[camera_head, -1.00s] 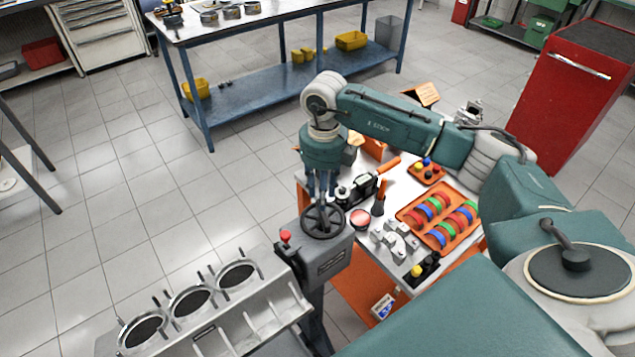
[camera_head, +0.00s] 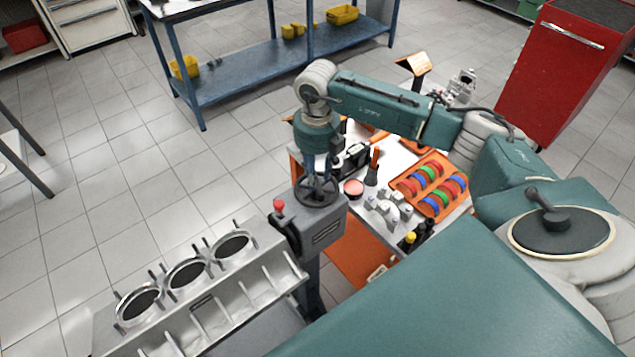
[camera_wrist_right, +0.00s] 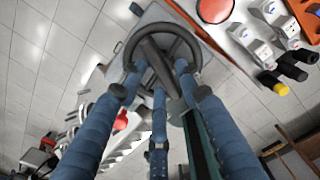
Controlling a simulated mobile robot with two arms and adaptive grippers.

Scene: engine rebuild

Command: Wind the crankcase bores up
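The grey crankcase (camera_head: 215,325) is at the lower left in the head view, on the stand, with three round dark bores (camera_head: 187,275) in a row facing upward. A grey gearbox (camera_head: 325,230) at its right end carries a dark handwheel (camera_head: 316,191) and a red-knobbed lever (camera_head: 278,206). My right gripper (camera_head: 317,173) points down at the handwheel. In the wrist view, its blue fingers reach to the wheel (camera_wrist_right: 163,32), with fingertips at the rim and spokes; whether they grip it is unclear. My left gripper is out of view.
Right of the gearbox, a bench holds an orange tray (camera_head: 448,210) of coloured parts, a red button (camera_head: 354,188) and small tools. A blue workbench (camera_head: 255,82) stands behind, and a red cabinet (camera_head: 565,75) at the upper right. Floor to the left is clear.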

